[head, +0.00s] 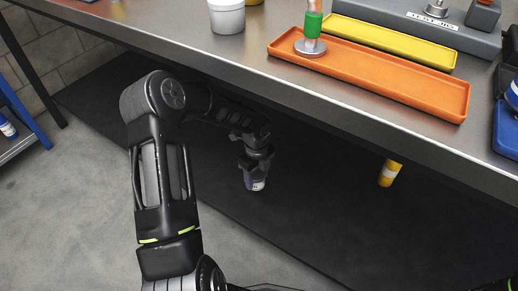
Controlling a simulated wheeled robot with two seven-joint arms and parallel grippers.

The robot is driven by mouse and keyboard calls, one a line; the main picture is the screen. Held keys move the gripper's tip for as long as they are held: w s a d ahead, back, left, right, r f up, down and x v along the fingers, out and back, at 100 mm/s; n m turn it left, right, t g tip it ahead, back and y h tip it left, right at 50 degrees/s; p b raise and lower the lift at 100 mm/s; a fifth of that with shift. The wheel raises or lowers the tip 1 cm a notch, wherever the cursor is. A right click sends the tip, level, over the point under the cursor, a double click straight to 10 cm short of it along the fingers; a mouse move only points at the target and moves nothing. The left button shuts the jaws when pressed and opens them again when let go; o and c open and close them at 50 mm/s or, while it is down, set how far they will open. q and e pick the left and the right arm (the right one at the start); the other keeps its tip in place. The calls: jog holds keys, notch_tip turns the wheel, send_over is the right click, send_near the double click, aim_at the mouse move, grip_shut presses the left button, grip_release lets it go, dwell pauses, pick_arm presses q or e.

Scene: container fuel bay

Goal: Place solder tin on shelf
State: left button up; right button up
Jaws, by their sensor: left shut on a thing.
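My left gripper (256,160) hangs low, just below the front edge of the workbench. It is shut on a small grey tin (255,181) with a pale label, which I take to be the solder tin. The jaws cover the tin's upper part, and its lower end shows beneath them. A shelf with a blue frame (24,114) is cut off at the left edge of the view, well to the left of the gripper. My right gripper is not in view.
The steel workbench (180,35) holds an orange tray (400,88), a yellow tray (400,45), a white tub (227,17) and a green-handled tool (312,28). A yellow-and-white cylinder (389,173) is below its edge. A blue-and-white item (6,127) sits on the shelf. Grey floor (70,210) at left is clear.

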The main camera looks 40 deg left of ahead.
aim_at(257, 186)
pick_arm(q)
jog(key=shift+f+b, duration=0.95)
jog(key=shift+f, duration=1.45)
jog(key=shift+f, duration=0.15)
jog(key=shift+f+b, duration=1.2)
jog(key=shift+f, duration=1.2)
jog(key=shift+f, duration=0.1)
jog(key=o, duration=1.5)
jog(key=shift+o, duration=0.2)
notch_tip(257, 186, up, 12)
jog(key=p, duration=0.5)
